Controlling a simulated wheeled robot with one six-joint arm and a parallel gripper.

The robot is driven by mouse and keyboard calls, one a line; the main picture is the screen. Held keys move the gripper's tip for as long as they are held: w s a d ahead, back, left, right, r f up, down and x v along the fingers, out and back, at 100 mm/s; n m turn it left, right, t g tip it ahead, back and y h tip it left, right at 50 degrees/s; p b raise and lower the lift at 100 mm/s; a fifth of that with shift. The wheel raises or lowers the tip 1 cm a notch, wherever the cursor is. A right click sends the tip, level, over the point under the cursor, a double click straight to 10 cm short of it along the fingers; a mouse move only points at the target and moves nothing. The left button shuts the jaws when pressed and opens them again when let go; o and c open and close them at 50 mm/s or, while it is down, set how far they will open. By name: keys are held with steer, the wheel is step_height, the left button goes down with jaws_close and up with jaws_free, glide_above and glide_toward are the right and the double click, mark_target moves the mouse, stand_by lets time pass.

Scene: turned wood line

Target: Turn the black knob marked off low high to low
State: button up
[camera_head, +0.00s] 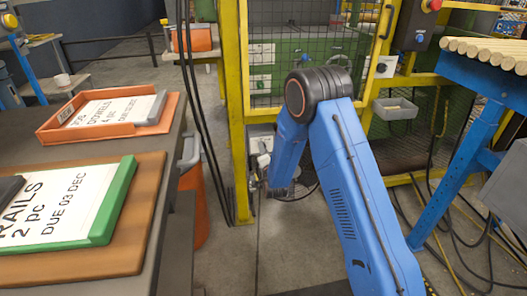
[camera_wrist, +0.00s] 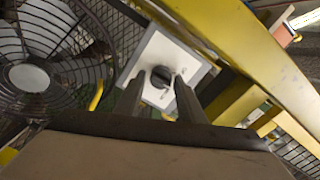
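The black knob (camera_wrist: 161,76) sits on the pale face of a control box (camera_wrist: 182,50) in the wrist view. Its off, low and high marks are too small to read, so I cannot tell its setting. My gripper (camera_wrist: 159,77) is open, with one finger on each side of the knob. I cannot tell whether the fingertips touch it or stop short of it. In the head view the box (camera_head: 260,133) is fixed to a yellow frame post, and my gripper is low in front of it, too small to make out clearly.
A round fan guard (camera_wrist: 45,60) lies left of the box in the wrist view. A yellow beam (camera_wrist: 255,50) runs close on its right. In the head view a bench with trays (camera_head: 110,262) is at left, and black cables (camera_head: 190,90) hang beside the yellow post (camera_head: 236,110).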

steer(key=shift+o, duration=0.5)
steer(key=s+d, duration=0.2)
steer(key=s, duration=1.5)
steer(key=shift+s+d, duration=0.15)
steer(key=shift+d, duration=0.1)
steer(key=s+d+r+n+g, duration=0.35)
steer(key=d+r, duration=0.25)
steer(key=r, duration=0.2)
steer(key=s+d+r+n+g, duration=0.25)
steer(key=s+d+r, duration=0.25)
steer(key=r, duration=0.3)
steer(key=s+d+r+n+g+h, duration=0.1)
steer(key=s+d, duration=0.3)
steer(key=s, duration=0.7)
steer(key=s+d+r+n+g, duration=0.2)
steer(key=s+d+r+g, duration=0.1)
steer(key=s, duration=0.8)
steer(key=s+d+r+n+g+h, duration=0.1)
steer(key=s+d, duration=0.4)
steer(key=s, duration=0.6)
steer(key=shift+s+r+n+g+h, duration=0.3)
steer(key=shift+r+n+g, duration=0.3)
steer(key=shift+r+g, duration=0.35)
steer(key=shift+d, duration=0.1)
